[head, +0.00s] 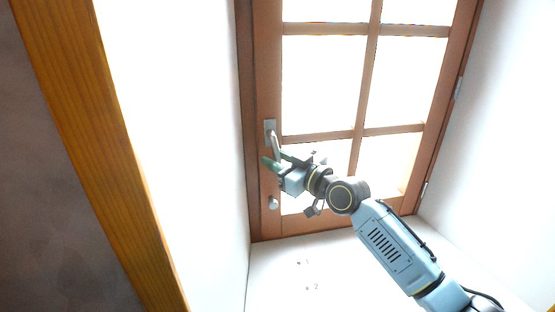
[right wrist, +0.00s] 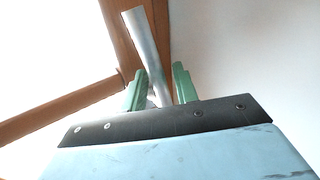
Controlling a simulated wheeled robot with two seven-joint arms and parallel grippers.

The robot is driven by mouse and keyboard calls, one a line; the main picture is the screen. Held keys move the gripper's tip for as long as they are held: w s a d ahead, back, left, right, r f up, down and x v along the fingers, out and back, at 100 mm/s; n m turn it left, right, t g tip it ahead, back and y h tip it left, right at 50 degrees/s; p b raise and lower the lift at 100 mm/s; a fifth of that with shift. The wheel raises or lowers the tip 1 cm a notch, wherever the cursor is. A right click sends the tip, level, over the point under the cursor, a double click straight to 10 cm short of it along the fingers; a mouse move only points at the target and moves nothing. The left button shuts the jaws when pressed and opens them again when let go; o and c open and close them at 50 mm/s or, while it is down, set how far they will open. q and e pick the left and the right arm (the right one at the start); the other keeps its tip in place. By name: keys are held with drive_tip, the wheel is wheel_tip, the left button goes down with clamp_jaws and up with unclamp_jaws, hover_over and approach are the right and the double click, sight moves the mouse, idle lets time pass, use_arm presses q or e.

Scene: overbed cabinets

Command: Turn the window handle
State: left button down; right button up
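The window handle (head: 275,143) is a grey metal lever on a plate on the left side of the brown wooden window frame. In the head view it hangs downward, tilted slightly right. My right gripper (head: 272,162) is at the lower end of the lever, its green fingers spread. In the right wrist view the lever (right wrist: 146,48) runs down between the two green fingers (right wrist: 160,88). The fingers stand on either side of it, and I see no clear grip on it. The lever's lower end is hidden behind the gripper body. My left gripper is not in view.
The window sash (head: 368,80) has several bright panes and looks closed. A small silver fitting (head: 272,203) sits lower on the frame. Hinges (head: 458,87) are on the right side. White walls flank the window, and a wooden beam (head: 110,150) stands at the left.

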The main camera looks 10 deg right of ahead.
clamp_jaws()
drive_tip(key=m+b, duration=0.1)
drive_tip(key=b, duration=0.1)
drive_tip(key=shift+a+f+t+y+b, duration=0.25)
drive_tip(key=shift+a+t+y+b, duration=0.05)
drive_tip(key=shift+a+r+m+t+b, duration=0.1)
drive_tip(key=shift+r+m+t+b, duration=0.05)
drive_tip(key=shift+m+t+b, duration=0.15)
drive_tip(key=shift+r, duration=0.1)
drive_tip(key=shift+o, duration=0.8)
unclamp_jaws()
